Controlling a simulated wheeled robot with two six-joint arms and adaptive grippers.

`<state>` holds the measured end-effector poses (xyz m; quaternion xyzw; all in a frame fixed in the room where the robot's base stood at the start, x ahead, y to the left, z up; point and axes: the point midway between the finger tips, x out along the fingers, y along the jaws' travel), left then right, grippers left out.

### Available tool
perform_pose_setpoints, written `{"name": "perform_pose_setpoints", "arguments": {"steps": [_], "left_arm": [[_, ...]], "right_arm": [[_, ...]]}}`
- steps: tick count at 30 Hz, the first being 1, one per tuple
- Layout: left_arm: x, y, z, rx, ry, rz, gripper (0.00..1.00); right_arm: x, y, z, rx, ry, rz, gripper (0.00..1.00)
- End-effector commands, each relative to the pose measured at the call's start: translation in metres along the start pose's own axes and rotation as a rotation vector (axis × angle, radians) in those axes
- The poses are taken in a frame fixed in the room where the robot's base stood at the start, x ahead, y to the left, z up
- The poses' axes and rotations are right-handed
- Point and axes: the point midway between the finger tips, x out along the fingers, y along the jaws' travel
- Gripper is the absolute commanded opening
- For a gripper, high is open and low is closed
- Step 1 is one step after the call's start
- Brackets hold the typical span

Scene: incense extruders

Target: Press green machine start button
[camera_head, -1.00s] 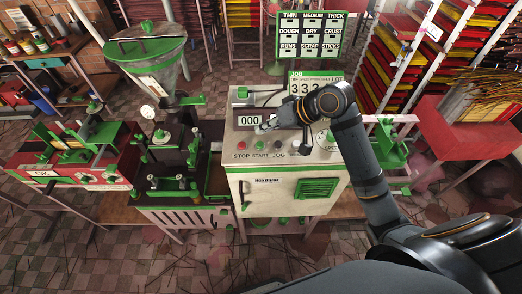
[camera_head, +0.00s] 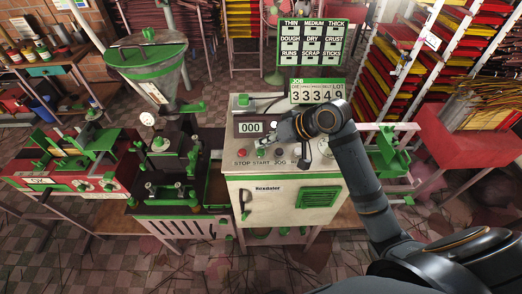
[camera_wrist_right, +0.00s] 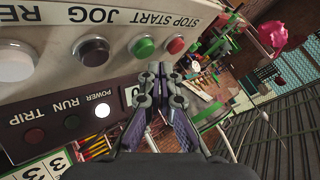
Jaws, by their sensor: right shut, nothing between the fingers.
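The white and green machine (camera_head: 266,213) stands in the middle of the head view. Its sloped panel carries a row labelled STOP, START and JOG. The green start button (camera_head: 260,153) sits between the red stop button (camera_head: 241,154) and the dark jog button (camera_head: 279,152). The start button (camera_wrist_right: 143,47) also shows in the right wrist view. My right gripper (camera_head: 266,141) is shut and empty over the panel, just behind the start button. In the right wrist view its fingertips (camera_wrist_right: 160,69) are close beside the button; I cannot tell whether they touch. My left gripper is out of view.
A "000" display (camera_head: 251,127) is behind the button row. In the right wrist view, a lit power lamp (camera_wrist_right: 101,110) sits near the run and trip lamps. A funnel machine (camera_head: 150,65) stands left; a red table (camera_head: 450,135) stands right.

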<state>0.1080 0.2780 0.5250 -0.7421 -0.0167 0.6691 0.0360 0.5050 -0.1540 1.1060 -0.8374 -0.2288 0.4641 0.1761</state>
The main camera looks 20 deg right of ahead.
Motion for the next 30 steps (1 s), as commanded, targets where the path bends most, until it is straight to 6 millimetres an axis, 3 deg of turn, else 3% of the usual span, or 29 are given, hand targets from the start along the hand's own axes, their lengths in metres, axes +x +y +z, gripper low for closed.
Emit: {"name": "perform_pose_setpoints", "arguments": {"steps": [30], "left_arm": [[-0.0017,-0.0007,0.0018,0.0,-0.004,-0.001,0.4]], "right_arm": [[0.0058,0.0041,0.0042,-0.001,0.0,0.0,0.0]]}}
